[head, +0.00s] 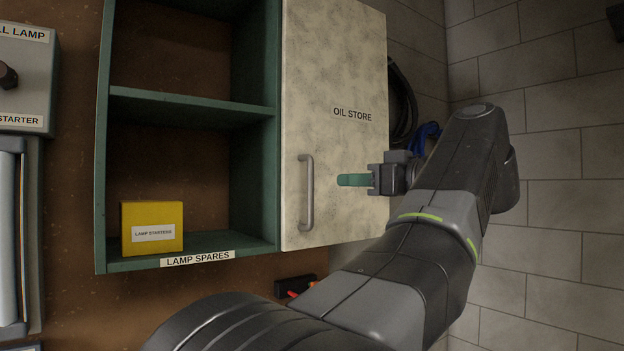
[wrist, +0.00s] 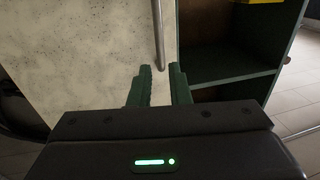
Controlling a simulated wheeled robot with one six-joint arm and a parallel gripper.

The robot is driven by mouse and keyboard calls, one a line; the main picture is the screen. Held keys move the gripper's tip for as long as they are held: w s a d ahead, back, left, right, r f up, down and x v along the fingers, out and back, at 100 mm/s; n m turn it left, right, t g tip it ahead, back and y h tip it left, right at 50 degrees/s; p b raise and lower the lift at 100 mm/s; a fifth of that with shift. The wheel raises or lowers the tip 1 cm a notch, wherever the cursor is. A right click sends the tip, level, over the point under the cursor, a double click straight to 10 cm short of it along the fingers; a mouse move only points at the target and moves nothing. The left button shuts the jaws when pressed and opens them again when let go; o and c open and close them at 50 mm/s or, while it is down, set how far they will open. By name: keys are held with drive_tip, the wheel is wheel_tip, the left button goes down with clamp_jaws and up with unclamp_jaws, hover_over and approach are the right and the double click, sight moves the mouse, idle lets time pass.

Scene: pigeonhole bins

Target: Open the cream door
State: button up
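The cream door (head: 335,80), labelled "OIL STORE", looks closed on the right part of the green cabinet. Its grey upright bar handle (head: 307,192) is near the door's left edge, low down. The handle's end also shows in the wrist view (wrist: 158,35), in line with the gap between my fingers. My gripper (head: 340,180) is to the right of the handle in the head view, in front of the door and apart from the bar. In the wrist view its green fingers (wrist: 159,85) stand apart with nothing between them.
Left of the door are open green shelves (head: 190,105) with a yellow box (head: 151,215) labelled "LAMP STARTERS". A black coil (head: 402,105) and something blue (head: 425,135) hang right of the cabinet. A dark item (head: 295,287) is below it.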

sight(313, 181)
drive_tip(key=p+x, duration=0.3)
drive_tip(key=x, duration=0.8)
clamp_jaws()
